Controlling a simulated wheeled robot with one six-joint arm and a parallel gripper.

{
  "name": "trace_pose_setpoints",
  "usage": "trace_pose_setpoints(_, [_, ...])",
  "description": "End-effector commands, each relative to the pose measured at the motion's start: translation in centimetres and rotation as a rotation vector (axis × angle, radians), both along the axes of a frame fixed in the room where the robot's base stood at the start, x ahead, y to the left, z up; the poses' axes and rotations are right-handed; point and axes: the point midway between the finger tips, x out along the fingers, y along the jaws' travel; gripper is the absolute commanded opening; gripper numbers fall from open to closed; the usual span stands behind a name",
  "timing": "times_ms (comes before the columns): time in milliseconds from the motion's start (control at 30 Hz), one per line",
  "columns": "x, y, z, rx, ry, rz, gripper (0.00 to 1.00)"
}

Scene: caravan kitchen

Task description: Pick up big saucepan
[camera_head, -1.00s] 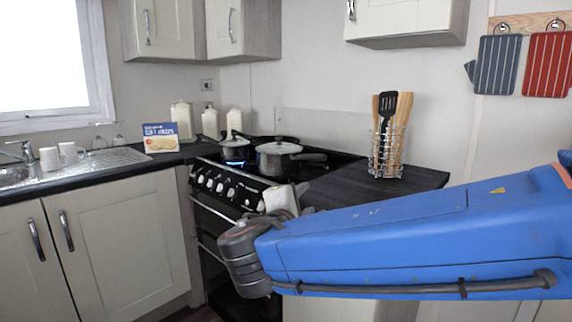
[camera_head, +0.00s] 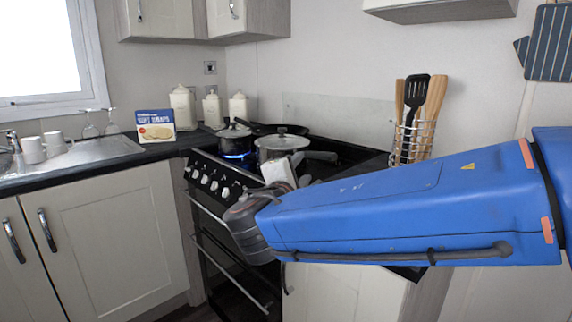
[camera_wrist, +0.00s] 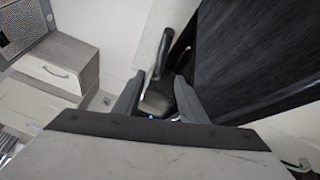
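A dark handle and part of a pan (camera_wrist: 155,102) show beyond and between the fingers; I cannot tell which pan. No contact is visible.
A dark frying pan (camera_head: 268,128) lies at the back of the stove. A utensil rack (camera_head: 408,143) stands on the dark counter to the right. Cream canisters (camera_head: 183,108) and a wraps box (camera_head: 156,126) are at left. Wall cupboards (camera_head: 250,20) hang above.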

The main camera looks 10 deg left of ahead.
Motion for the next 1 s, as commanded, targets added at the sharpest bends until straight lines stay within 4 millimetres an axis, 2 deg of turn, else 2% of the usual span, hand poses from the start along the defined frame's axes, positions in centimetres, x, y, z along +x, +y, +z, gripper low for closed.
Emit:
trace_pose_setpoints(400, [6.4,-1.1,-0.1,0.000,0.002,-0.002,0.38])
trace_pose_setpoints(767, [8.3,-1.4,-0.1,-0.001,0.000,0.000,0.38])
trace_pose_setpoints(1000, [11.2,-2.1,-0.2,-0.001,0.000,-0.002,0.38])
